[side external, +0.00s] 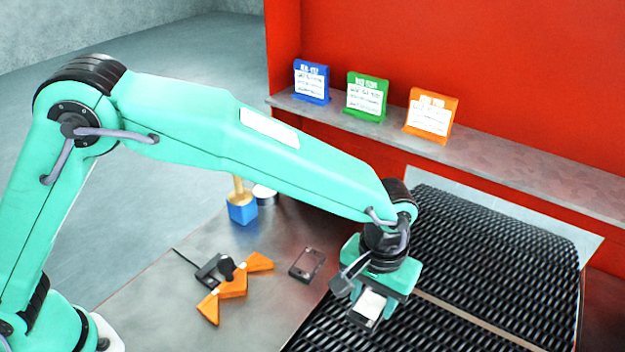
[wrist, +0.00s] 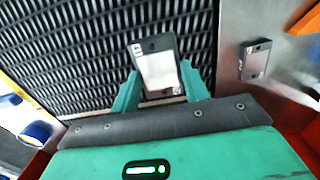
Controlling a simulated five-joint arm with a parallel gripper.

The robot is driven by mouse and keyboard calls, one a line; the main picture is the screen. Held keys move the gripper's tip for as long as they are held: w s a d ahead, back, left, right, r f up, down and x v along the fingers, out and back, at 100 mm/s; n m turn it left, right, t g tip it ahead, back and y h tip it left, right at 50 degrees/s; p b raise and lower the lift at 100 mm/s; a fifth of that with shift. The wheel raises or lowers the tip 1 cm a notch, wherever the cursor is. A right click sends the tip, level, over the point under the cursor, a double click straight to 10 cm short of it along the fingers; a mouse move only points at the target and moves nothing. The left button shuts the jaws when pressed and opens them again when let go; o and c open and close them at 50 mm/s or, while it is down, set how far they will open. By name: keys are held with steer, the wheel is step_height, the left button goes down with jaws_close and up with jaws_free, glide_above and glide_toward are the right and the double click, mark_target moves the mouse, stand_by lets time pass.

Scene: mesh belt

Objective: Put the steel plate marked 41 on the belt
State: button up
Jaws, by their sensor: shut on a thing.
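My gripper (side external: 372,284) is over the near left part of the dark mesh belt (side external: 490,240). Its teal fingers (wrist: 160,80) are shut on a small steel plate (wrist: 157,68), a dark-ended plate with a bright face. The held plate also shows in the side external view (side external: 367,307), below the jaws. Its mark is too small to read surely. Whether the plate touches the belt or hangs just above it, I cannot tell. A second steel plate (side external: 307,264) lies on the metal table left of the belt; it also shows in the wrist view (wrist: 255,60).
An orange fixture (side external: 234,284) with a black part sits on the table (side external: 160,300). A blue block with a tan handle (side external: 242,208) and a round pale item (side external: 264,194) stand behind. Blue (side external: 311,82), green (side external: 366,97) and orange (side external: 430,115) signs stand on the back ledge. The visible belt is otherwise clear.

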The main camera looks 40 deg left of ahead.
mark_target(373, 292)
steer(key=w+f, duration=0.1)
steer(key=w, duration=0.1)
steer(key=w+a+f, duration=0.1)
steer(key=w, duration=0.1)
steer(key=w+a+f, duration=0.1)
steer(key=w, duration=0.1)
steer(key=shift+f, duration=0.25)
steer(key=shift+s+f, duration=0.1)
steer(key=shift+f, duration=1.95)
steer(key=o, duration=1.3)
steer(key=shift+f, duration=0.15)
